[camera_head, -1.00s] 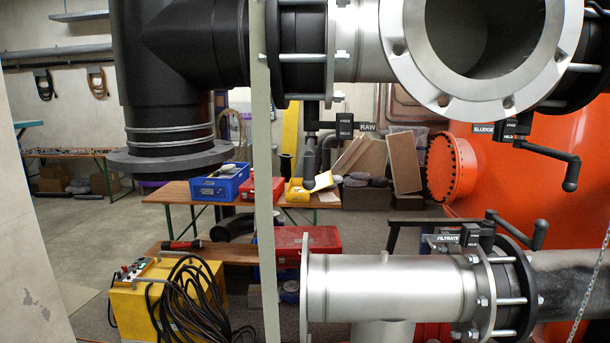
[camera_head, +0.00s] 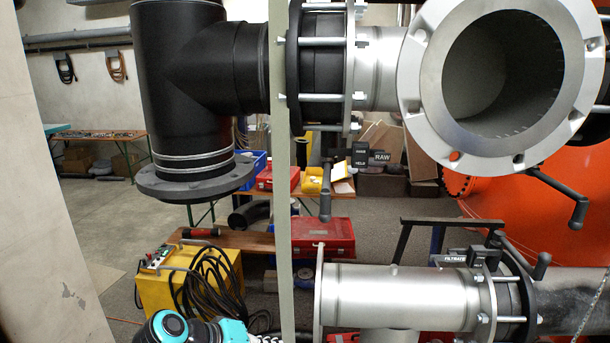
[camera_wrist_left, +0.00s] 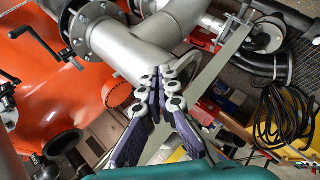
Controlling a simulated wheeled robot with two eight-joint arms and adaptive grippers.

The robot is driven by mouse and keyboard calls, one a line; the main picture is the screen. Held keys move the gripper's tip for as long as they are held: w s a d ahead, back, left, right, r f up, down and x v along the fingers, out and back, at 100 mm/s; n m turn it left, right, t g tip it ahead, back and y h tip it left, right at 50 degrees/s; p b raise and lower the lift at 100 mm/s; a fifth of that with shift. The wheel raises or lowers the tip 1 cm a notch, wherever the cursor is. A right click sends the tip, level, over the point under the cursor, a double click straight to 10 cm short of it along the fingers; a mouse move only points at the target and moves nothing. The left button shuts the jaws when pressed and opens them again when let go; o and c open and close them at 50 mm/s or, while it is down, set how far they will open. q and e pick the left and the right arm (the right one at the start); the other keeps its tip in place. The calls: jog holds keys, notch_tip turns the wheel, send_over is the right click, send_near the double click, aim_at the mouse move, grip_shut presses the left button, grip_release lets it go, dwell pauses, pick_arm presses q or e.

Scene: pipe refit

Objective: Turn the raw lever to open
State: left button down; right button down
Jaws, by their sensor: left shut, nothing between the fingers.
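The raw lever (camera_head: 325,193) is a black handle hanging straight down under the upper pipe in the head view. Its black RAW label (camera_head: 381,157) and small position plates (camera_head: 360,158) sit to its right. In the head view only a teal and black part of my left arm shows at the bottom edge, well below the lever. In the left wrist view my left gripper (camera_wrist_left: 166,78) is shut and empty, its purple finger pads angled together in front of silver pipework (camera_wrist_left: 125,50). I cannot make out the raw lever there. My right gripper is not in view.
A grey upright post (camera_head: 282,230) stands just left of the lever. A large silver flange (camera_head: 420,110) and a black tee pipe (camera_head: 190,90) are above. A lower silver pipe (camera_head: 400,297) with the filtrate lever (camera_head: 440,222) lies below right. A yellow cable box (camera_head: 165,290) stands lower left.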

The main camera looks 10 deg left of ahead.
aim_at(326, 188)
pick_arm(q)
jog(key=w+a+r+t+h+p, duration=0.1)
jog(key=w+a+r+h+p, duration=0.1)
jog(key=r, duration=0.6)
jog(key=w+a+r+n+t+h+p, duration=0.1)
jog(key=w+a+r+h+p, duration=0.1)
jog(key=w+r+p, duration=0.3)
jog(key=w+a+r+n+t+h+p, duration=0.1)
jog(key=w+a+r+h+p, duration=0.2)
jog(key=r, duration=0.9)
jog(key=shift+w+p, duration=0.3)
jog(key=shift+w, duration=0.35)
jog(key=shift+a, duration=0.1)
jog(key=s+d+p+x, duration=0.1)
jog(key=s+p+x, duration=0.1)
jog(key=x, duration=1)
jog(key=shift+d+r, duration=0.3)
jog(key=shift+d, duration=0.35)
jog(key=shift+w, duration=0.1)
